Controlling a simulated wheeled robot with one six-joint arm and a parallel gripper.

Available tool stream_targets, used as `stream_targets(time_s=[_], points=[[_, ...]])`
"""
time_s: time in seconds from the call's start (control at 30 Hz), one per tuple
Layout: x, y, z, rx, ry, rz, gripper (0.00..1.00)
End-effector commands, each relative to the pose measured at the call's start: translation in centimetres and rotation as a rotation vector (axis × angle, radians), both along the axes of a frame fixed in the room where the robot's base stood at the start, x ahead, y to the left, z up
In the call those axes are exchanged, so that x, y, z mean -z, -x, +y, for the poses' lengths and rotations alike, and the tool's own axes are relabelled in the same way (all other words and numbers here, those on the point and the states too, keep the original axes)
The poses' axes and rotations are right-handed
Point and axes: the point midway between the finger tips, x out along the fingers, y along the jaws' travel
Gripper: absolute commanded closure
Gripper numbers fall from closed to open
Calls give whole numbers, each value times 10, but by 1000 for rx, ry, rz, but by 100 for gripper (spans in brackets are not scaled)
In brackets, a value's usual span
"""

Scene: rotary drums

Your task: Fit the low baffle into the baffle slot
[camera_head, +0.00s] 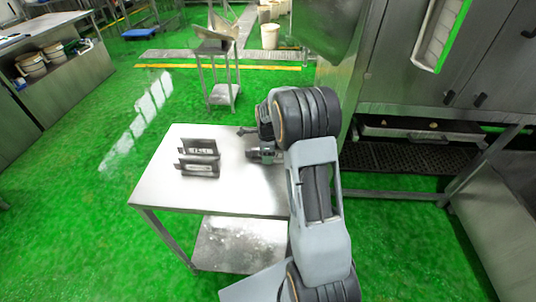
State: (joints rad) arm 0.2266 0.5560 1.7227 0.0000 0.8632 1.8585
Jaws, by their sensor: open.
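Two dark metal pieces with upright ends and pale label-like patches lie on the steel table (255,195), one behind the other. The rear piece (199,146) and the front piece (198,168) look alike; I cannot tell which is the low baffle. My gripper (246,143) is open just to the right of both pieces, low over the table, its fingers apart and pointing left. Nothing shows between the fingers. I cannot make out the baffle slot.
A large steel machine (400,60) stands close on the right, with a dark perforated tray (400,157) below it. A small steel stand (213,70) is behind the table. The table's front and left are clear, with open green floor (80,210) to the left.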

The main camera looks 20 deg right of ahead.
Motion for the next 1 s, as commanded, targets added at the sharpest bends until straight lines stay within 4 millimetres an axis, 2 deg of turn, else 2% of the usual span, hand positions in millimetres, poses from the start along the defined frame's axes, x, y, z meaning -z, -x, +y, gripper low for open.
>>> stream_targets(time_s=[0.17,0.6,1.0], points=[[0,0,0,0,0,0,51],[0,0,0,0,0,-1,93],[-8,-1,0,0,1,-4,93]])
